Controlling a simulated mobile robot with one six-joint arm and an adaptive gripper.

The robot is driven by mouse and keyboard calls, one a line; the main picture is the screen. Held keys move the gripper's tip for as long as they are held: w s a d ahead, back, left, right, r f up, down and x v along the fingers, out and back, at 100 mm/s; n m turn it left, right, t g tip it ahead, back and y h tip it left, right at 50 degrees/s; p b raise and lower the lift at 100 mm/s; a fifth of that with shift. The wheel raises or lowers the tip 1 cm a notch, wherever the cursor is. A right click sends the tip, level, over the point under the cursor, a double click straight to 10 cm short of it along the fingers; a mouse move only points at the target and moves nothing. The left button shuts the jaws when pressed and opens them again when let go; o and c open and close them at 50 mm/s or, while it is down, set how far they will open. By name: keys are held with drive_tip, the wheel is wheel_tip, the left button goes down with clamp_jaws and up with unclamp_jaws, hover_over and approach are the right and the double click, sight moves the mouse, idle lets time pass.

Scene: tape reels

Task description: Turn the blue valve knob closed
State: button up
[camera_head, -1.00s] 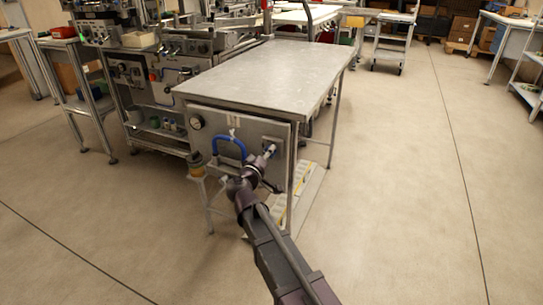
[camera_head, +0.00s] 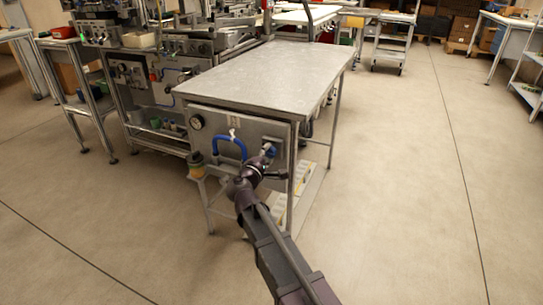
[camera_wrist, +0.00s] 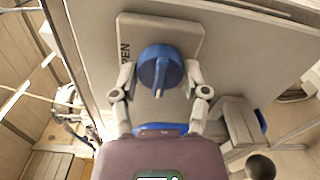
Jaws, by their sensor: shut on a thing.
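The blue valve knob (camera_wrist: 158,68) sits on a grey square plate (camera_wrist: 190,32) on the panel, in the wrist view. A raised bar crosses the knob, and its pale tip points down toward my palm. The letters "PEN" show on the plate left of the knob; the rest of the label is hidden. My gripper (camera_wrist: 160,76) has one finger on each side of the knob and is shut on it.
The panel (camera_head: 210,138) hangs below the front edge of a metal table (camera_head: 270,75). A blue curved handle or hose (camera_head: 231,143) and a round gauge (camera_head: 196,122) are left of my gripper. The floor to the right is clear.

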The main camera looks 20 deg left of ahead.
drive_tip(key=shift+a, duration=0.1)
idle(0.3)
drive_tip(key=o, duration=1.1)
drive_tip(key=shift+o, duration=0.2)
drive_tip(key=s, duration=1.2)
drive_tip(key=shift+a, duration=0.4)
